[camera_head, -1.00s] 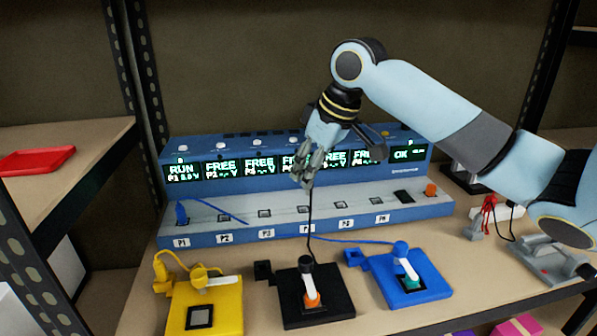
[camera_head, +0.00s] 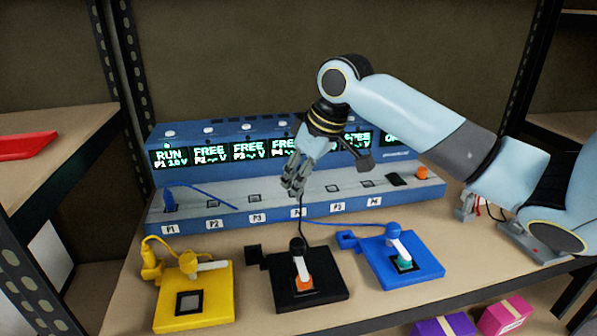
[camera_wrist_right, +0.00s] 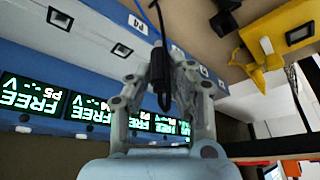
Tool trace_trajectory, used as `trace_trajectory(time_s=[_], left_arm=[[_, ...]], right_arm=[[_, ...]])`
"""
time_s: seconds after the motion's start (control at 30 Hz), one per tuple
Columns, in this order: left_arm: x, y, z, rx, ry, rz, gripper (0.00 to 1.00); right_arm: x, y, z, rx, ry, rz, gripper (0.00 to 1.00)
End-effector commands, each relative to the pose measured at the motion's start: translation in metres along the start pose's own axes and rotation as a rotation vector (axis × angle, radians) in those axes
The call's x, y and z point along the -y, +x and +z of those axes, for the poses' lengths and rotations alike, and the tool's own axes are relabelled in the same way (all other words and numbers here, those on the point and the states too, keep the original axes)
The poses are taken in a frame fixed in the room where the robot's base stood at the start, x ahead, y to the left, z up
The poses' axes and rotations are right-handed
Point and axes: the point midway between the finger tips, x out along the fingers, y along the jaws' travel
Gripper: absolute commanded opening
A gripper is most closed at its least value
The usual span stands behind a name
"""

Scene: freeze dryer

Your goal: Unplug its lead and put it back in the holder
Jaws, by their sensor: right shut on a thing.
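My right gripper (camera_head: 295,186) is shut on the black plug (camera_wrist_right: 159,78) of a lead, in front of the blue power unit (camera_head: 430,196), above the socket row near P4. In the right wrist view the plug sits between the fingers. Its black lead (camera_head: 301,212) hangs down to the black station (camera_head: 330,291). That station has a small black holder block (camera_head: 252,254) at its upper left corner, with no plug visible in it. The P1 display reads RUN; several others read FREE. A blue plug (camera_head: 169,202) stands in P1. My left gripper is not in view.
A yellow station (camera_head: 222,310) stands left of the black one, its yellow plug (camera_head: 150,262) upright at its holder. A blue station (camera_head: 425,265) with a holder block (camera_head: 346,240) stands to the right. Pink and purple boxes (camera_head: 505,315) lie at the lower right.

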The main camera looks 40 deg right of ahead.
Motion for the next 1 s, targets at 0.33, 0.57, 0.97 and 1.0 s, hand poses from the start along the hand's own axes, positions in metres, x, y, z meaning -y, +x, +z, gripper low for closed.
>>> trace_trajectory(time_s=[0.33, 0.57, 0.97, 1.0], left_arm=[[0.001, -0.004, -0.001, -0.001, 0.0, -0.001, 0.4], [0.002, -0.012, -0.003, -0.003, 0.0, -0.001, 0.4], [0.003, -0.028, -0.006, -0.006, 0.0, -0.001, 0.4], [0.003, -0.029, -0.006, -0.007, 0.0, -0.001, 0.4]], right_arm=[[0.012, 0.0, -0.004, -0.002, 0.0, -0.004, 0.0], [0.042, 0.003, -0.014, -0.003, 0.0, -0.006, 0.0], [0.092, 0.009, -0.029, -0.001, 0.001, -0.005, 0.0], [0.096, 0.009, -0.03, -0.001, 0.001, -0.005, 0.0]])
